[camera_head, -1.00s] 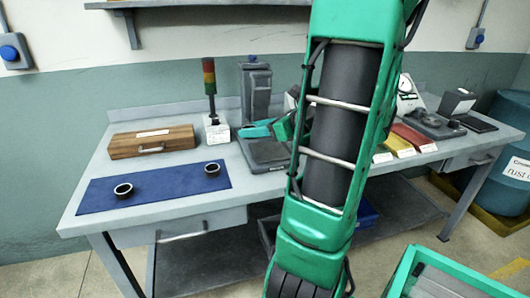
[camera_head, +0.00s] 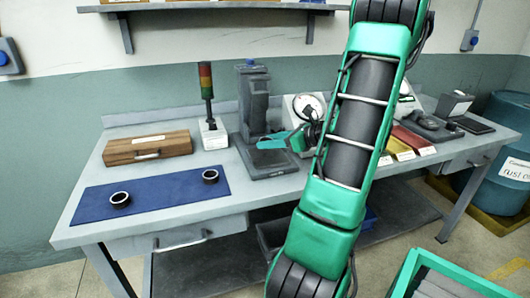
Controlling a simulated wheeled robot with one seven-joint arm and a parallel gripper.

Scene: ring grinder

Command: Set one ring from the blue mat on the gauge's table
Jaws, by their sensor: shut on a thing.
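Two dark rings lie apart on the blue mat (camera_head: 150,205): one ring (camera_head: 120,199) near its left end and one ring (camera_head: 210,176) near its upper right corner. My gripper (camera_head: 272,141) shows as teal parts reaching left from behind my arm, low in front of the grey column stand (camera_head: 254,100) and over its dark flat base (camera_head: 262,162). It is shut on what I take for a ring, though the held thing is too small and covered to make out. A round white dial (camera_head: 309,105) stands right of the column; I cannot tell which table belongs to it.
A wooden box (camera_head: 148,147) stands behind the mat. A signal light (camera_head: 207,85) stands between box and column. Red and yellow trays (camera_head: 405,145) and dark devices fill the bench's right. My arm covers the bench's middle. The front edge near the mat is clear.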

